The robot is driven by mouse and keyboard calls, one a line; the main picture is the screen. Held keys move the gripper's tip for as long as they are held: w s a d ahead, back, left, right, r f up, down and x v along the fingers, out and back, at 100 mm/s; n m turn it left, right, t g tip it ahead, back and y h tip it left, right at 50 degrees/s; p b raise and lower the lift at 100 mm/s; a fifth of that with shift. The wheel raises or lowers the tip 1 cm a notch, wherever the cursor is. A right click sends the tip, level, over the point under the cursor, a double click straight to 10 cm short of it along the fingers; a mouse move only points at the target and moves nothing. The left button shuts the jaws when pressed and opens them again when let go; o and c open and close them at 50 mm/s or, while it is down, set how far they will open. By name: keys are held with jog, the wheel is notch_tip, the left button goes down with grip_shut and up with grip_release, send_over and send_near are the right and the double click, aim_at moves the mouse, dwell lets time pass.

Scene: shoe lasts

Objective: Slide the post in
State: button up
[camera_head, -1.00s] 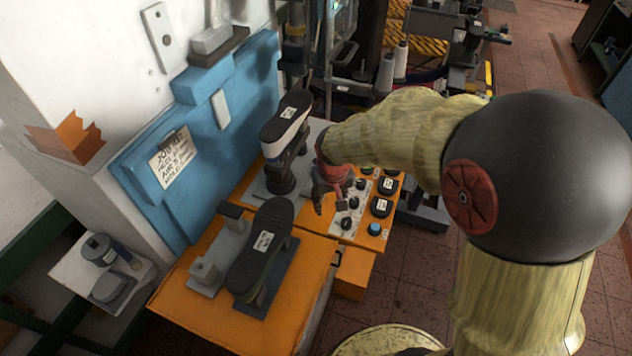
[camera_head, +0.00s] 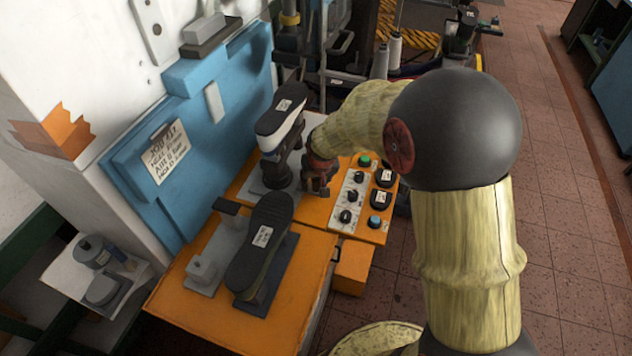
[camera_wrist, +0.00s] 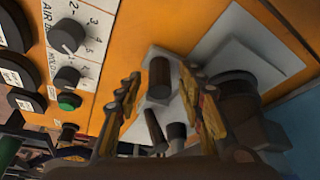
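My gripper (camera_head: 320,180) hangs over the orange machine top, just right of the dark stand (camera_head: 281,172) that carries a shoe last (camera_head: 281,112) with a grey-white side. In the wrist view my gripper (camera_wrist: 165,100) has its two yellowish-brown fingers apart. A second, black last (camera_head: 262,238) stands nearer on the machine top.
A control panel (camera_head: 351,205) with knobs and buttons lies right of my gripper. A blue panel (camera_head: 190,150) rises behind the lasts on the left. Grey blocks (camera_head: 203,268) stand left of the black last. Thread cones (camera_head: 396,50) stand at the back.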

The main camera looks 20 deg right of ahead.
jog(key=c, duration=0.3)
grip_shut()
dwell(0.7)
